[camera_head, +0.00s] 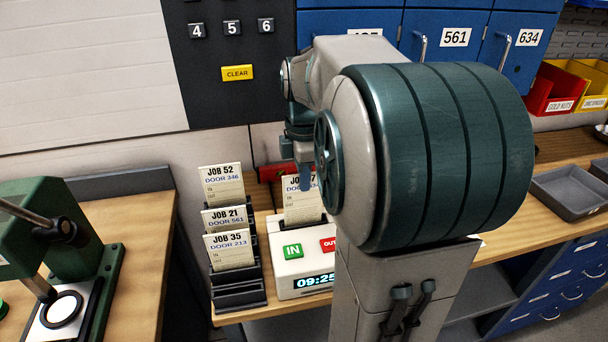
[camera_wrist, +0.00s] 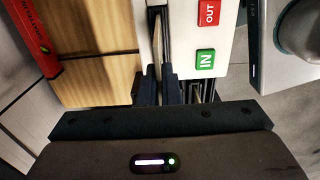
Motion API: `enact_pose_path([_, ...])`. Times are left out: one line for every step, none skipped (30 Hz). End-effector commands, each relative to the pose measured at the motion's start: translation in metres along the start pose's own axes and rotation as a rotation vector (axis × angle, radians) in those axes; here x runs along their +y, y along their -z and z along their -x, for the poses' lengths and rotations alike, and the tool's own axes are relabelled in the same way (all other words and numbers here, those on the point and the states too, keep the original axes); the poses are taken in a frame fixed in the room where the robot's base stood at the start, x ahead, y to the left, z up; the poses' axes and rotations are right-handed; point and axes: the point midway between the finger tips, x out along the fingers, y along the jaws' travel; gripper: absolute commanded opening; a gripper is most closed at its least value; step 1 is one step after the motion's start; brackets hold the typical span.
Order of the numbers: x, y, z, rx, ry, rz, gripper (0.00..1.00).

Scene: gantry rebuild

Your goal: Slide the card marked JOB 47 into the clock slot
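A cream card (camera_head: 302,205) stands upright at the time clock, its heading mostly covered by a finger so that only a 7 reads clearly. Its lower edge meets the dark slot in the clock's top; how deep it sits I cannot tell. The white clock (camera_head: 287,268) has a green IN button, a red OUT button and a 09:25 display. My gripper (camera_head: 305,180) points down at the card's top edge. In the wrist view, my gripper's fingers (camera_wrist: 160,90) look closed on the card (camera_wrist: 153,62), seen nearly edge-on over the slot (camera_wrist: 163,30).
A black rack (camera_head: 238,292) left of the clock holds cards JOB 52 (camera_head: 222,184), JOB 21 (camera_head: 225,218) and JOB 35 (camera_head: 230,250). A red object (camera_wrist: 30,40) lies behind the clock. A green machine (camera_head: 60,235) stands at far left. A grey tray (camera_head: 570,190) sits at right.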

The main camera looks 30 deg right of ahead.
Motion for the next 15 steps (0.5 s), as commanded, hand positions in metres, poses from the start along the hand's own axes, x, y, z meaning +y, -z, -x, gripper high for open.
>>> enact_pose_path([0.0, 0.0, -0.006, 0.0, 0.0, 0.0, 0.0])
enact_pose_path([0.0, 0.0, -0.007, 0.0, 0.0, 0.0, 0.0])
enact_pose_path([0.0, 0.0, -0.01, 0.0, 0.0, 0.0, 0.0])
enact_pose_path([0.0, 0.0, -0.012, 0.0, 0.001, 0.0, 0.0])
enact_pose_path([0.0, 0.0, -0.013, 0.0, 0.001, 0.0, 0.0])
enact_pose_path([0.0, 0.0, -0.016, 0.0, 0.001, 0.0, 0.0])
enact_pose_path([0.0, 0.0, -0.018, 0.0, 0.001, 0.0, 0.0])
enact_pose_path([0.0, 0.0, -0.019, 0.0, 0.001, 0.0, 0.0])
enact_pose_path([0.0, 0.0, -0.022, 0.0, 0.001, 0.0, 0.0])
enact_pose_path([0.0, 0.0, -0.024, 0.0, 0.001, 0.0, 0.0])
enact_pose_path([0.0, 0.0, -0.025, 0.0, 0.001, 0.0, 0.0])
enact_pose_path([0.0, 0.0, -0.027, 0.0, 0.001, 0.0, 0.0])
enact_pose_path([0.0, 0.0, -0.029, 0.0, 0.001, 0.0, 0.0])
enact_pose_path([0.0, 0.0, -0.03, 0.0, 0.001, 0.0, 0.0])
enact_pose_path([0.0, 0.0, -0.031, 0.0, 0.001, 0.0, 0.0])
